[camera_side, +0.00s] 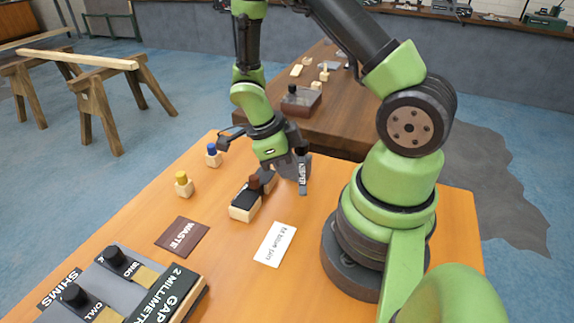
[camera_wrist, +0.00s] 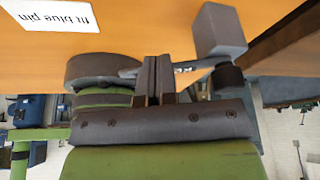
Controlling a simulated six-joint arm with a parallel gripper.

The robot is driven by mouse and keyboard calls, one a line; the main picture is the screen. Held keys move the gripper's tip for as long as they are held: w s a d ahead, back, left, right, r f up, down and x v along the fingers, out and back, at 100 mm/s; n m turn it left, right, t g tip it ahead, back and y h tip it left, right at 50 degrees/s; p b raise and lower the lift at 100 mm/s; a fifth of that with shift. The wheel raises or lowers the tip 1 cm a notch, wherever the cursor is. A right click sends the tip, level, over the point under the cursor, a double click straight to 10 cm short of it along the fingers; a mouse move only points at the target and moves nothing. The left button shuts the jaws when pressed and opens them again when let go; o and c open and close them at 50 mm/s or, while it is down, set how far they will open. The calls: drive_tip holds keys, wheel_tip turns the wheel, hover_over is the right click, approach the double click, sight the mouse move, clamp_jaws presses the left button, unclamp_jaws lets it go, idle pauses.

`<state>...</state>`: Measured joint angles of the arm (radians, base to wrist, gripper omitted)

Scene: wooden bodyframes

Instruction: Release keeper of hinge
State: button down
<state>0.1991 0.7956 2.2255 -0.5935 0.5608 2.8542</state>
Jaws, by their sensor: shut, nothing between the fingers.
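A dark upright piece lettered KEEPER (camera_side: 303,173) stands near the far end of a low pale wooden block with a black top (camera_side: 243,206). A brown knob (camera_side: 254,183) shows above the block. My gripper (camera_wrist: 153,78) is shut and empty, its two dark fingers side by side in the wrist view. In the side view it is low over the far end of the block, close beside the KEEPER piece; I cannot tell whether they touch. A grey block on a dark stem (camera_wrist: 219,30) is right of the fingers in the wrist view. The hinge itself cannot be made out.
A blue-topped pin (camera_side: 213,155) and a yellow-topped pin (camera_side: 184,184) stand at the table's left. A WASTE card (camera_side: 182,237) and a white card about a blue pin (camera_side: 275,244) lie in front. A grey tray with black knobs (camera_side: 135,287) occupies the near left corner.

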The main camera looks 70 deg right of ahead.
drive_tip(key=shift+s+d, duration=0.15)
drive_tip(key=shift+s, duration=0.6)
drive_tip(key=shift+s+d, duration=0.15)
drive_tip(key=shift+s, duration=0.55)
drive_tip(key=shift+w, duration=0.1)
drive_tip(key=shift+w+a, duration=1.15)
drive_tip(key=shift+w, duration=0.2)
drive_tip(key=a+v, duration=0.1)
drive_tip(key=v, duration=0.9)
drive_tip(key=shift+s+a, duration=0.15)
